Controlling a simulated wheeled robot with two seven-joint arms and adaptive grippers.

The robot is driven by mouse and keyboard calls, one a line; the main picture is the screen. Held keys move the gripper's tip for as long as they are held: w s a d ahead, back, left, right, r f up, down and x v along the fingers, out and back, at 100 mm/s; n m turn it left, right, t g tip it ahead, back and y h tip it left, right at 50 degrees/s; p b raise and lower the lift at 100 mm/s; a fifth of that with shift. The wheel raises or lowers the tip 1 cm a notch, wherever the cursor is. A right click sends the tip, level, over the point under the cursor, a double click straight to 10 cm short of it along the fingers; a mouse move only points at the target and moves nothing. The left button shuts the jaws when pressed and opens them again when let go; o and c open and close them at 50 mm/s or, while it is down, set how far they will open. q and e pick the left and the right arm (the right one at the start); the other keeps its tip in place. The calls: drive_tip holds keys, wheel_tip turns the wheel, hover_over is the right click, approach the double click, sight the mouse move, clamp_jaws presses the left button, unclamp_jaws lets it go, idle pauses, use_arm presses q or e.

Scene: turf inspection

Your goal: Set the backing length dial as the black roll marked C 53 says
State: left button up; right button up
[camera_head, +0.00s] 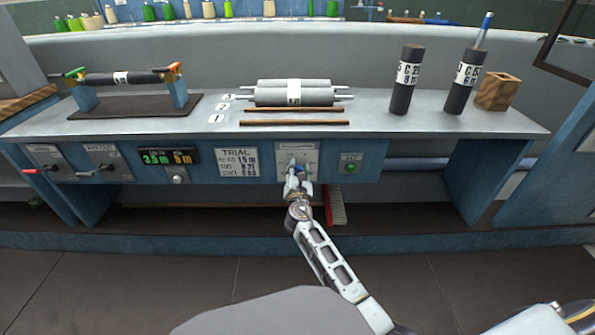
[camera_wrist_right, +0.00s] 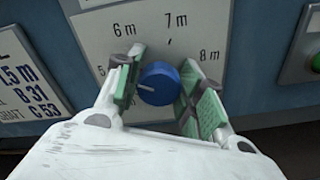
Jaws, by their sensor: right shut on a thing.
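The blue dial knob (camera_wrist_right: 158,85) sits on a pale scale plate (camera_wrist_right: 105,25) marked 6 m, 7 m and 8 m, with a partly hidden 5 at left. Its white pointer line points left, near the 5 side. My right gripper (camera_wrist_right: 162,84) is shut on the knob, one green pad each side; it also shows in the head view (camera_head: 298,180). The black roll (camera_head: 464,84) at the right of the bench stands upright; its label seems to begin C 5, with a blurred lower line like 6 m. My left gripper is not in view.
Another black roll (camera_head: 404,82) stands left of it, and a wooden box (camera_head: 498,91) to its right. A display (camera_head: 168,157) reads about 3.5 m and 5 m. A TRIAL card (camera_head: 237,162) hangs left of the dial; a green button (camera_head: 350,165) is right of it.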

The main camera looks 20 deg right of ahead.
drive_tip(key=m+b, duration=0.1)
drive_tip(key=m, duration=0.1)
drive_tip(key=shift+m, duration=0.3)
drive_tip(key=m+b, duration=0.1)
drive_tip(key=m, duration=0.2)
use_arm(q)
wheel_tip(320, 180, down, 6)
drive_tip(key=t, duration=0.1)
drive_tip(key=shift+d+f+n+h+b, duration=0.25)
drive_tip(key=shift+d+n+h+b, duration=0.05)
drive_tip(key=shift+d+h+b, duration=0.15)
use_arm(e)
drive_tip(key=shift+m, duration=0.7)
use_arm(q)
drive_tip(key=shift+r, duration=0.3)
use_arm(e)
drive_tip(key=shift+r, duration=0.1)
drive_tip(key=o, duration=1)
